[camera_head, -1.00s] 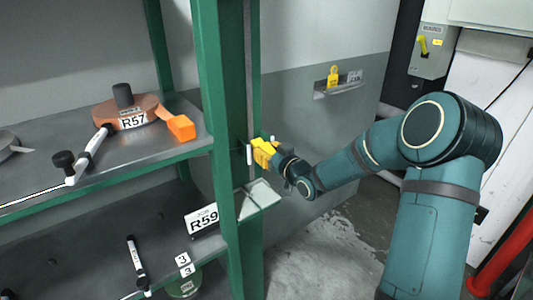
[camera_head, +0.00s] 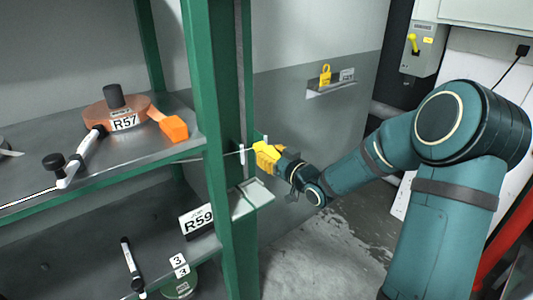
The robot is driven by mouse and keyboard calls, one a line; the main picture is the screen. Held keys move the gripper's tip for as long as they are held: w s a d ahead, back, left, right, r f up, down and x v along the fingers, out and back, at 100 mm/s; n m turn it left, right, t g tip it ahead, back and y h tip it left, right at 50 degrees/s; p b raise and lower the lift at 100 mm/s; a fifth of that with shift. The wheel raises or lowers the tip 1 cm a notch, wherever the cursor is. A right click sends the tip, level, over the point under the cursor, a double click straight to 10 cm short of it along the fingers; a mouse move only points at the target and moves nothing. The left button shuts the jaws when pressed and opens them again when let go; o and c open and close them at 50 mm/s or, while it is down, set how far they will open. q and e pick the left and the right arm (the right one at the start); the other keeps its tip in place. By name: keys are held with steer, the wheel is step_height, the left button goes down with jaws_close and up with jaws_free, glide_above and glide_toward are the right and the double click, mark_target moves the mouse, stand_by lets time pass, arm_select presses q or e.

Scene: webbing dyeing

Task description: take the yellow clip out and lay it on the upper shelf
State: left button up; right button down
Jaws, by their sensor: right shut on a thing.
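A yellow clip (camera_head: 266,157) shows just right of the green shelf post. My right gripper (camera_head: 281,162) is shut on it, its arm reaching in from the right. A thin pale rod or strip (camera_head: 234,151) runs across the post toward the clip; I cannot tell whether it is joined to it. The upper shelf (camera_head: 150,158), grey with a green edge, is left of the post at about the clip's height. The gripper's fingertips are partly hidden by the clip. My left gripper is not in view.
The upper shelf carries a copper-coloured round piece tagged R57 (camera_head: 124,122), an orange block (camera_head: 174,128) and a black-and-white rod (camera_head: 83,154). The green post (camera_head: 213,110) stands between gripper and shelf. Below is an R59 plate (camera_head: 197,219).

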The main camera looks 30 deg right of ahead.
steer(key=shift+s+f, duration=0.25)
steer(key=shift+f, duration=0.2)
steer(key=shift+s+d+f+b, duration=0.1)
steer(key=shift+s+f+b, duration=1.25)
steer(key=shift+b, duration=0.35)
steer(key=shift+w+f, duration=0.1)
